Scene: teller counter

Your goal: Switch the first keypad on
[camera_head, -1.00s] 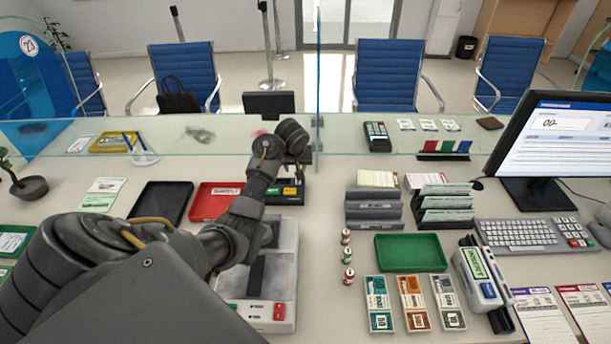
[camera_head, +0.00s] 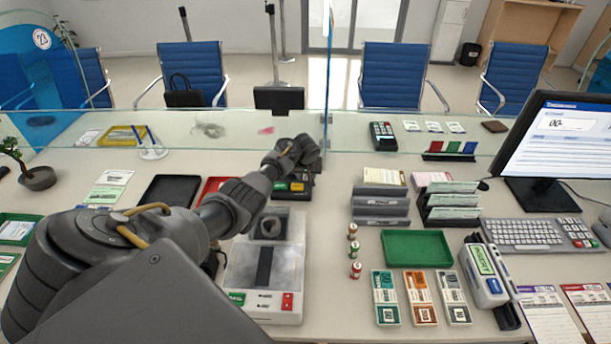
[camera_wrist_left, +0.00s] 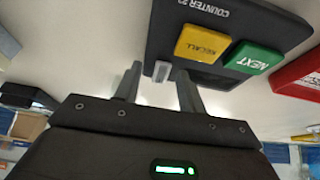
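A dark keypad (camera_head: 296,187) marked "COUNTER 23" lies on the desk behind the grey-white machine. In the left wrist view the keypad (camera_wrist_left: 215,22) has a yellow RECALL button (camera_wrist_left: 201,43), a green NEXT button (camera_wrist_left: 253,57) and a small grey switch (camera_wrist_left: 162,71) at its edge. My left gripper (camera_head: 303,158) is over the keypad in the head view and hides part of it. In the left wrist view its two fingers (camera_wrist_left: 160,87) are apart, empty, with the switch showing between their tips. I cannot tell whether they touch it. My right gripper is out of view.
The grey-white machine (camera_head: 240,270) stands under my left arm. A red tray (camera_head: 213,187) and a black tray (camera_head: 169,192) lie left of the keypad. The glass screen (camera_head: 230,130) stands behind it. A card terminal (camera_head: 382,136) and grey holders (camera_head: 380,206) are to the right.

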